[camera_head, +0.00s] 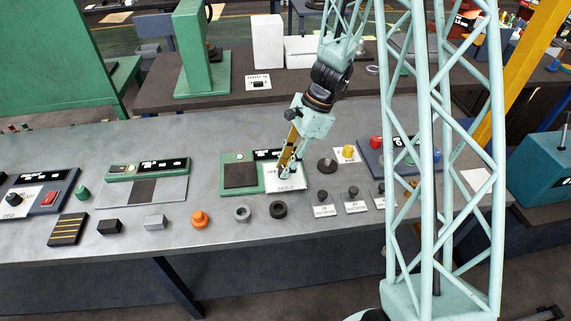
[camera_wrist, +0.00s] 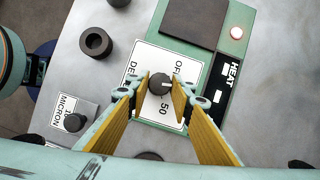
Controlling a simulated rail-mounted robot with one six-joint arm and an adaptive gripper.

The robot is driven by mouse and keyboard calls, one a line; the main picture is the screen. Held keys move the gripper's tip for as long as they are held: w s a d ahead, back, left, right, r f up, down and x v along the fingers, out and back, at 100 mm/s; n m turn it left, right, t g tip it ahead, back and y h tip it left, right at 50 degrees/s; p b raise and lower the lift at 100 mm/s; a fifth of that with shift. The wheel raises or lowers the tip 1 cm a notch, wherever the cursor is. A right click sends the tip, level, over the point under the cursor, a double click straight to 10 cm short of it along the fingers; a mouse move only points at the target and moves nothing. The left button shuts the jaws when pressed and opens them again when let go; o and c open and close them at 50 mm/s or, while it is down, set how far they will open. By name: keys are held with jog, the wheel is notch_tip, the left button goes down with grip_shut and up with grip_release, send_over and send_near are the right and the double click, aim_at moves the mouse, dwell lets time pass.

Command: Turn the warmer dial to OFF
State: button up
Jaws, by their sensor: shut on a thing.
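The warmer is a green-framed panel (camera_head: 224,184) with a dark square plate, on the grey bench. It also shows in the wrist view (camera_wrist: 178,47). Its dial is a small dark round knob (camera_wrist: 160,84) on a white card (camera_wrist: 150,60). The card's readable marks are "OF…", partly covered, "DE…" and "50". A small light mark shows on the knob, but its exact setting is hard to tell. A "HEAT" display and a pale, lit-looking lamp (camera_wrist: 237,33) sit beside the plate. My gripper (camera_head: 287,167) points down, its yellow fingers closed on the knob from both sides.
A black ring (camera_head: 278,209) and a grey ring (camera_head: 242,213) lie in front of the warmer. A dark round knob (camera_head: 326,165) and a yellow knob (camera_head: 348,151) stand to its right. Small labelled dials, one marked "MICRON" (camera_wrist: 74,122), are close by. An orange knob (camera_head: 200,219) stands left.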

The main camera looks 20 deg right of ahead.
jog(key=n+p, duration=0.1)
jog(key=n, duration=0.1)
jog(key=n+g+p, duration=0.1)
jog(key=n, duration=0.1)
jog(key=shift+w+g, duration=0.15)
jog(key=shift+g, duration=0.15)
jog(key=n+g+p, duration=0.1)
jog(key=n, duration=0.2)
jog(key=n+h, duration=0.1)
jog(key=n, duration=0.1)
jog(key=shift+a+n+g+p, duration=0.1)
jog(key=shift+n+g+p, duration=0.25)
jog(key=shift+n+g, duration=0.05)
jog(key=o, duration=0.9)
jog(key=shift+c, duration=0.2)
jog(key=shift+w+r, duration=0.1)
jog(key=v, duration=1.1)
jog(key=shift+r, duration=0.45)
jog(key=shift+w, duration=0.1)
